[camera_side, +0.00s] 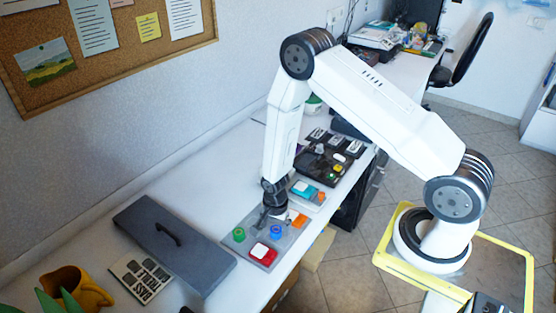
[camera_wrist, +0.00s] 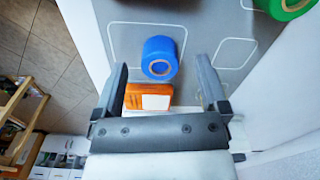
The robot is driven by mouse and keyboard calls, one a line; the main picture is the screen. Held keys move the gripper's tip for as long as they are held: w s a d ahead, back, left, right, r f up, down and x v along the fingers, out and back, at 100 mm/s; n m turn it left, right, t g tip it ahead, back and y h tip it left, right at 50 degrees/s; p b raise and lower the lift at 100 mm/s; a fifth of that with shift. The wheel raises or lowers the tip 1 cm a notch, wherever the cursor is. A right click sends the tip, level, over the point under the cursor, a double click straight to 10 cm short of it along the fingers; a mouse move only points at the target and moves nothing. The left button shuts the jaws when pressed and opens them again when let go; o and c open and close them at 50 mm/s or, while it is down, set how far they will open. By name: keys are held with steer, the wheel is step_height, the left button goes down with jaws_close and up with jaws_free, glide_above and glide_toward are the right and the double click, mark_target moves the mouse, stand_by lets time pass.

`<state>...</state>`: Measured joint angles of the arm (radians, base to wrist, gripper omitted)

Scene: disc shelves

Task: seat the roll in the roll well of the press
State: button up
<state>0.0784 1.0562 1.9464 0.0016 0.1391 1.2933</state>
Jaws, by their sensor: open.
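Two rolls lie on a grey mat (camera_side: 250,222): a blue one (camera_side: 276,231) and a green one (camera_side: 239,234). The frames do not show which the task means. In the wrist view, the blue roll (camera_wrist: 160,57) is near the fingertips, between their lines, and part of the green roll (camera_wrist: 284,6) shows at the top right. My gripper (camera_wrist: 161,62) is open and empty, pointing down over the mat. In the side view, my gripper (camera_side: 271,217) is just behind the blue roll. I cannot clearly identify the press or its well; a black tray-like unit (camera_side: 322,172) stands farther back.
An orange block with a white label (camera_wrist: 148,97) lies between the fingers' lines, beside the blue roll. A red block with a white top (camera_side: 262,253) is at the mat's front. A dark grey lidded panel (camera_side: 172,243) lies to the left. A teal item (camera_side: 304,189) sits behind.

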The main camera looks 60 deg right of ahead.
mark_target(276, 229)
steer(key=shift+f, duration=0.4)
jaws_close()
stand_by(0.4)
steer(key=shift+r, duration=0.1)
step_height(276, 229, up, 10)
stand_by(0.8)
stand_by(0.4)
